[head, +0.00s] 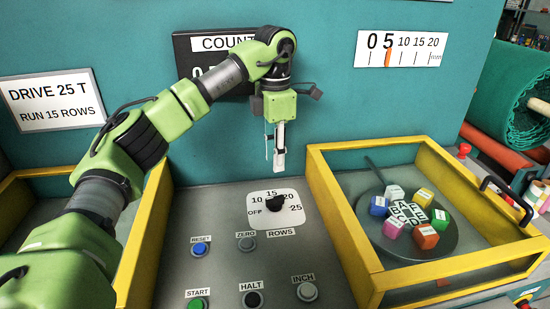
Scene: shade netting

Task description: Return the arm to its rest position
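My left arm, green and grey, comes in from the left and bends over the control panel (222,270). Its gripper (275,160) hangs pointing down in front of the teal wall, above the rotary dial. It touches nothing that I can see, and nothing shows held in it. Its fingers are seen at a narrow angle, so I cannot tell how far apart they are. The black dial knob (274,203) sits on a white plate marked OFF, 10, 15, 20 and 25. My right gripper is not in view.
Push buttons, including a blue RESET (199,250) and green START (197,305), line the panel. A yellow-framed bay (372,255) at right holds a round plate with several coloured cubes. Another yellow frame (147,235) stands left. A dark counter sign (190,55) is partly behind my arm.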

